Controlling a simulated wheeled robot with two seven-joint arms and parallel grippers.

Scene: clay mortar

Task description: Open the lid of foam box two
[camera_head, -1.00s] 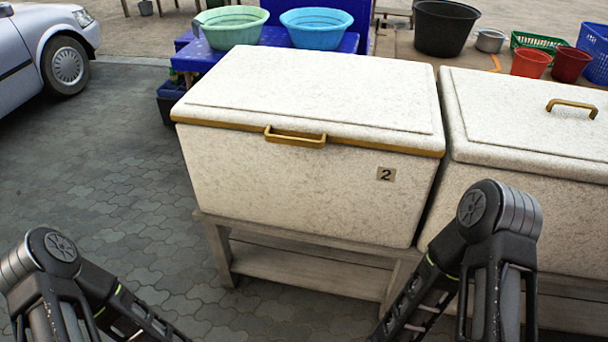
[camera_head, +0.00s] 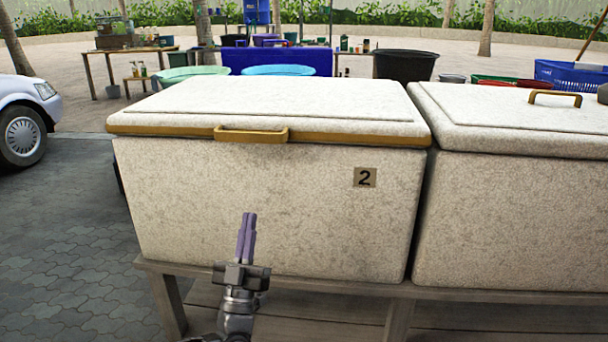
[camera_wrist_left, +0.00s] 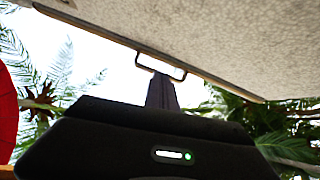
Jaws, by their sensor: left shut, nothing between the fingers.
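Foam box two (camera_head: 290,215) is a speckled white box with a "2" label on its front, standing on a wooden stand. Its lid (camera_head: 270,105) lies flat and closed, with a tan front edge and a tan handle (camera_head: 251,135) at the front. My left gripper (camera_head: 247,222) is in front of the box, below the handle, with its purple fingers together, pointing up and empty. In the left wrist view the handle (camera_wrist_left: 178,73) appears just past the fingertips (camera_wrist_left: 162,80); I cannot tell the exact gap. My right gripper is not in view.
A second white foam box (camera_head: 510,215) with its own handle stands close on the right. Behind are a green basin (camera_head: 190,73), a blue basin (camera_head: 278,70) and a black tub (camera_head: 405,65). A car (camera_head: 22,120) is at the left, with open paving before it.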

